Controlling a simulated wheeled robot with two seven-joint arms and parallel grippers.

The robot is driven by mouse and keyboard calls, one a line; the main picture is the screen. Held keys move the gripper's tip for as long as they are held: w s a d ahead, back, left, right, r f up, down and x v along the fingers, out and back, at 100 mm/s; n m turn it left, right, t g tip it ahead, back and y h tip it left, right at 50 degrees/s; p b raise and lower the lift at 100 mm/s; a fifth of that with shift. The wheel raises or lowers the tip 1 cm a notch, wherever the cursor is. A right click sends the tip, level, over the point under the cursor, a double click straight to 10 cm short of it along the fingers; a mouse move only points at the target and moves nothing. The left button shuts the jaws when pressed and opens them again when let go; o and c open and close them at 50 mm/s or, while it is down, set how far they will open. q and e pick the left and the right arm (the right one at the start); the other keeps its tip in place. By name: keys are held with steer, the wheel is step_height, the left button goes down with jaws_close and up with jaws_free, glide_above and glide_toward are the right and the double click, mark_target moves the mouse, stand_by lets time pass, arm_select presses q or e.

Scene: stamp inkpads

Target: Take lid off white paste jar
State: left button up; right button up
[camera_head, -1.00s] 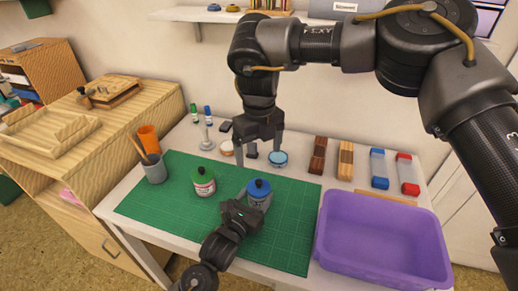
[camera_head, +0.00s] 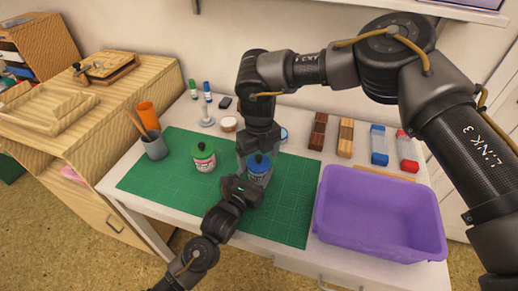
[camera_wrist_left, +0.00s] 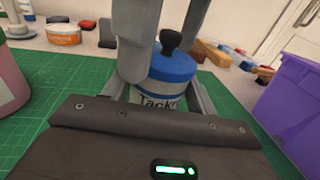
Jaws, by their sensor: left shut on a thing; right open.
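The jar with a blue lid (camera_head: 259,162) and black knob stands upright on the green mat (camera_head: 285,222). In the left wrist view, its pale body (camera_wrist_left: 155,97) has a label starting "Tack", and the lid (camera_wrist_left: 172,67) sits on it. My left gripper (camera_head: 247,181) is shut on the jar's body, with one finger on each side. My right gripper (camera_head: 258,152) points down over the jar. Its open fingers (camera_wrist_left: 168,45) stand on either side of the knob; whether they touch the lid cannot be told.
A grey cup (camera_head: 155,148) is at the mat's left edge. A purple bin (camera_head: 380,213) stands to the right. Blocks and stamp pads (camera_head: 379,146) line the back. The mat's front right is clear.

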mark_target(259, 157)
steer(key=c, duration=1.2)
steer(key=shift+r, duration=0.15)
steer(key=shift+r, duration=0.9)
steer(key=shift+r, duration=2.05)
arm_select(q)
steer(key=o, duration=1.4)
steer(key=shift+o, duration=0.2)
